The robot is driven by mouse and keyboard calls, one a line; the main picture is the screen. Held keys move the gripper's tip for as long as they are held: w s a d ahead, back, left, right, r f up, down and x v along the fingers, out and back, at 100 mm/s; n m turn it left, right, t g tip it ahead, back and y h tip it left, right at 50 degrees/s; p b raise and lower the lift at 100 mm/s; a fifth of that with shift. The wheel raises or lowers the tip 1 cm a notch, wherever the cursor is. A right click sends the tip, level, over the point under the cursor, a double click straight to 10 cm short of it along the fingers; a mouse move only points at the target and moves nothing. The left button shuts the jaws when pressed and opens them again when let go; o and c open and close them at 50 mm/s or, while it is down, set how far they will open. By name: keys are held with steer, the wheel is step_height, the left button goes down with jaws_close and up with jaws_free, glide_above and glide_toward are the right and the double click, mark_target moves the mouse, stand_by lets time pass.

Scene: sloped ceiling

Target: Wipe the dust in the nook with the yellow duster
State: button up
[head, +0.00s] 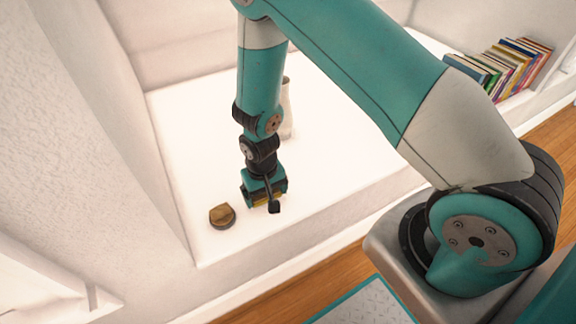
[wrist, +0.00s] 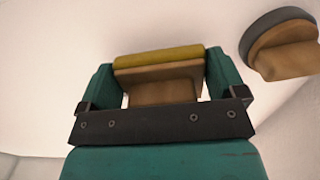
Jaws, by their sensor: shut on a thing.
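My gripper (head: 264,200) points down over the white surface of the nook (head: 195,130), near its front edge. In the wrist view, my gripper (wrist: 160,80) is shut on a duster (wrist: 155,58) with a yellow pad and a brown wooden block between the fingers. Only a bit of yellow shows under the gripper in the head view. I cannot tell whether the pad touches the surface. No dust can be made out on the pale surface.
A round brown object with a dark grey base (head: 222,216) lies just left of my gripper; it also shows in the wrist view (wrist: 283,47). A pale vase-like object (head: 287,108) stands behind my arm, partly hidden. Leaning books (head: 505,65) fill a shelf at right. Walls close the nook's left and back.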

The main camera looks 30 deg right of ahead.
steer(key=shift+r+p, duration=2.2)
steer(key=shift+r, duration=0.8)
